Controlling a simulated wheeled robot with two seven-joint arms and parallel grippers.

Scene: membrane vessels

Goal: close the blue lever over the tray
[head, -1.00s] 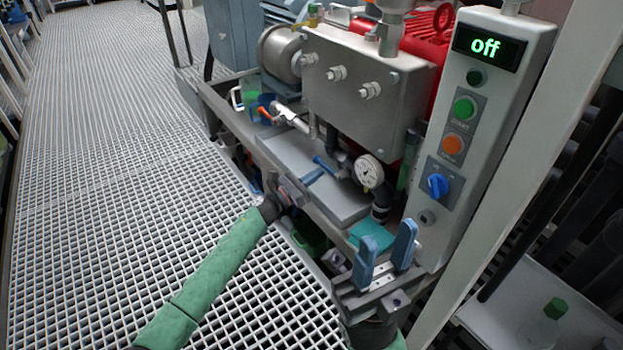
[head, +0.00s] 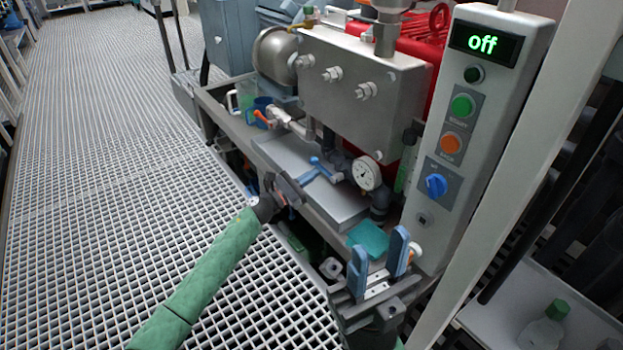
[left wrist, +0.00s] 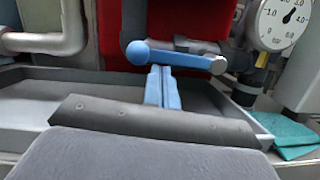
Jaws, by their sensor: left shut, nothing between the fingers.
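The blue lever (head: 327,169) is on the pipework over the grey tray (head: 275,152), left of the pressure gauge. In the left wrist view the lever (left wrist: 180,57) lies nearly level across the picture, with a round knob at its left end. My left gripper (head: 309,174) is over the tray. Its blue fingers (left wrist: 162,86) are shut together and empty, with tips just below the lever's bar; I cannot tell whether they touch it. My right gripper (head: 379,264) is open and empty at the tray's front right, its two blue fingers apart.
An orange-handled valve (head: 262,118) and a blue cup (head: 262,104) are at the tray's left end. The gauge (head: 367,173) and a teal cloth (head: 369,238) are to the right. A control box (head: 487,130) reads "off". The grating floor (head: 110,180) is open on the left.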

